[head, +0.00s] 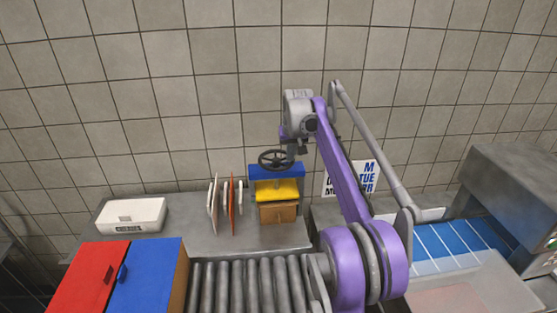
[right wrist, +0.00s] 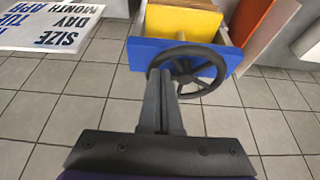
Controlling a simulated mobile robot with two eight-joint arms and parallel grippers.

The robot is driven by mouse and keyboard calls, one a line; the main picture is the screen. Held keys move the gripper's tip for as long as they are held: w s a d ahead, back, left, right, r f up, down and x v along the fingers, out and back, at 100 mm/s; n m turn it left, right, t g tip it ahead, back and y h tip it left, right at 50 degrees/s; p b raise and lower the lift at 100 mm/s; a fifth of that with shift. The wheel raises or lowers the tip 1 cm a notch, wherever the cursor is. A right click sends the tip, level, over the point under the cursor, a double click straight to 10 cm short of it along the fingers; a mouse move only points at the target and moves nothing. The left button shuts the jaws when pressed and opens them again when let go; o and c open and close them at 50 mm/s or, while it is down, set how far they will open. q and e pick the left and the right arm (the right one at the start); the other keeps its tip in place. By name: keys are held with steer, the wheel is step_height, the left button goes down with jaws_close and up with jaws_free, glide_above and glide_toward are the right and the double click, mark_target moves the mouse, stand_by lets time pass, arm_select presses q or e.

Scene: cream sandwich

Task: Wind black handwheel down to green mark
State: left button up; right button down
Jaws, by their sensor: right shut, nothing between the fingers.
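The black handwheel (head: 275,161) has spokes and sits on top of a small press with a blue top plate (head: 290,171), a yellow block (head: 277,190) and a brown wooden block (head: 277,212) below. In the right wrist view the handwheel (right wrist: 184,68) lies right beside the closed fingers of my right gripper (right wrist: 160,76), which overlap its rim; I cannot tell if they touch. In the head view my right gripper (head: 291,158) is at the wheel's right side, shut and empty. I see no green mark. My left gripper is out of view.
Upright white and orange boards (head: 231,207) stand left of the press. A white box (head: 131,215) sits further left. Rollers (head: 240,287), red (head: 98,270) and blue (head: 140,272) panels lie in front. A lettered sign (head: 351,179) and blue conveyor (head: 450,243) are right.

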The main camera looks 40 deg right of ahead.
mark_target(272, 165)
steer(key=shift+f, duration=0.3)
steer(key=shift+a, duration=0.1)
steer(key=shift+s+a, duration=0.2)
steer(key=shift+a, duration=0.8)
steer(key=shift+w+a, duration=0.25)
steer(key=shift+a, duration=0.8)
steer(key=shift+w+a, duration=0.7)
steer(key=shift+a, duration=0.15)
